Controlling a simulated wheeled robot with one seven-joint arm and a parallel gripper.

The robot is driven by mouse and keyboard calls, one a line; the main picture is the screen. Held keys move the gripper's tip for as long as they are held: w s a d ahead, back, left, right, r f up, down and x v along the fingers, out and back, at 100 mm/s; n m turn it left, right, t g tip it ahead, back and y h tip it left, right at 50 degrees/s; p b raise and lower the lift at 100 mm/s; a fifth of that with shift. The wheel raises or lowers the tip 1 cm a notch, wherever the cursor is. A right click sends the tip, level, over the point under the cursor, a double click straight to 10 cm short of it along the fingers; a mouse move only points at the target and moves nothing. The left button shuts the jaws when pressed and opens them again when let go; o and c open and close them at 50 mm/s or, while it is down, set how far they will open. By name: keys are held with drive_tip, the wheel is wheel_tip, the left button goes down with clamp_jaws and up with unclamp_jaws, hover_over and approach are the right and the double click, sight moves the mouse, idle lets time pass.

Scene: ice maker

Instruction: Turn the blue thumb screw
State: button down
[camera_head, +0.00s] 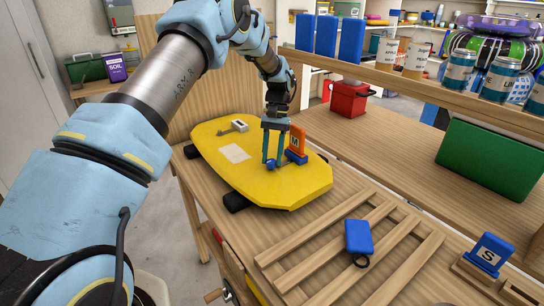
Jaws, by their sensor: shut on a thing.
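A yellow board (235,180) with clipped corners lies on the wooden workbench, on dark feet. My gripper (273,162) points straight down over its right half. The fingers partly hide the screw, so the exact contact is too small to make out. An upright orange block marked M (297,139) stands right beside the screw, just right of the fingers.
A small pale fitting (239,125) and a white label (234,153) are on the board. A wooden slatted rack (300,250) carries a blue block (358,237) at front right. A blue S block (487,254), red box (349,98) and green box (490,160) stand further right.

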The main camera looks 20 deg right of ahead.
drive_tip(key=shift+c, duration=2.2)
unclamp_jaws()
drive_tip(key=b+v, duration=0.2)
drive_tip(key=v, duration=0.8)
drive_tip(key=shift+d+r+b, duration=0.15)
drive_tip(key=shift+r+b, duration=0.2)
drive_tip(key=shift+w, duration=0.15)
